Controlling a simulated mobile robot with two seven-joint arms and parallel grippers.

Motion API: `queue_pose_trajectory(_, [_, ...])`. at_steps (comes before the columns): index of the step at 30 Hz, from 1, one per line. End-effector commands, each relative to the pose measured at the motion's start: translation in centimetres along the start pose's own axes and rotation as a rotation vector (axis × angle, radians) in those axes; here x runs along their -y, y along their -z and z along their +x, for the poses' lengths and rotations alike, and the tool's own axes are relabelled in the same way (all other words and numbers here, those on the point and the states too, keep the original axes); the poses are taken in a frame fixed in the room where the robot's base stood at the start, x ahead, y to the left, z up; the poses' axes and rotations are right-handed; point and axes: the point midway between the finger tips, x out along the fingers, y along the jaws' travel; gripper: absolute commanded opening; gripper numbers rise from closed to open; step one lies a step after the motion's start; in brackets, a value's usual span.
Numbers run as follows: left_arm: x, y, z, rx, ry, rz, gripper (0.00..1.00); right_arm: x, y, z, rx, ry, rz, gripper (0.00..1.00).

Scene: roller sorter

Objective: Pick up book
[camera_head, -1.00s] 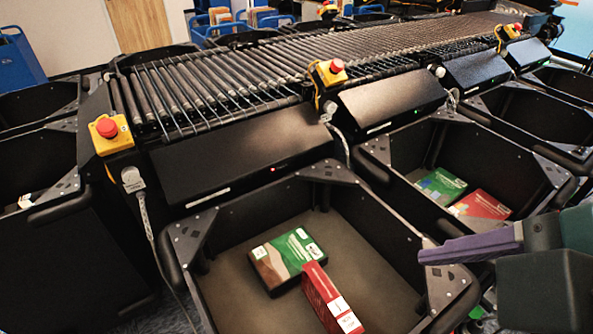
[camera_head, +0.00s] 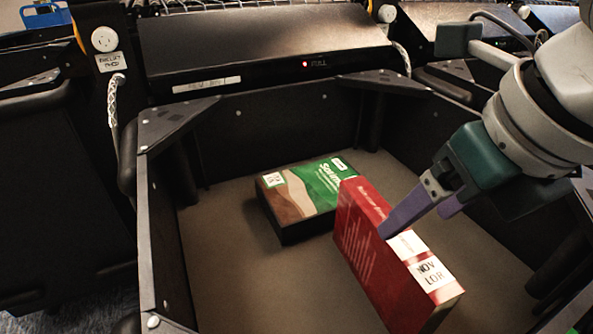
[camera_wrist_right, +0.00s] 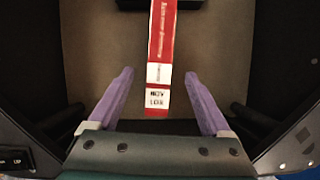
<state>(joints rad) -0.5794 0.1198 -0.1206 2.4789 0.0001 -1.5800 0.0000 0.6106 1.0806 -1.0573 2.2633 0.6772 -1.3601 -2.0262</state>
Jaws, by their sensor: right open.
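A red book (camera_head: 372,250) stands on edge in the black bin, its spine with white labels facing up. A green and brown book (camera_head: 307,190) lies flat behind it, close against its far end. My right gripper (camera_head: 418,210) is above the bin, its purple fingers pointing down toward the red book. In the right wrist view the open fingers (camera_wrist_right: 160,88) are apart, with the red book's spine (camera_wrist_right: 159,55) between and ahead of them. I cannot tell that either finger touches it. My left gripper is not in view.
The black bin (camera_head: 147,220) has high walls and corner plates around the books. Its grey floor is bare to the left of the books. A black sorter housing (camera_head: 260,45) with a red light stands behind the bin. Another bin (camera_head: 50,180) is at the left.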

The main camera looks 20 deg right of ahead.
Motion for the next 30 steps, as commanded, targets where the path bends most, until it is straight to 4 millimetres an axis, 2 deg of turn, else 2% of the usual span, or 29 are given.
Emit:
queue_pose_trajectory(6, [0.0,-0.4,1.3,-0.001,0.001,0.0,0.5,0.2,0.2,3.3,-0.002,0.004,-0.013,0.82])
queue_pose_trajectory(14, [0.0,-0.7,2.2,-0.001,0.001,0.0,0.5,0.1,0.2,5.9,-0.002,0.004,-0.012,0.82])
queue_pose_trajectory(21, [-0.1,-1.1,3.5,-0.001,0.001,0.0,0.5,0.1,0.2,9.5,-0.002,0.003,-0.013,0.82])
queue_pose_trajectory(30, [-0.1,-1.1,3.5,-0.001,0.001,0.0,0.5,0.1,0.1,10.0,0.0,0.004,-0.014,0.82])
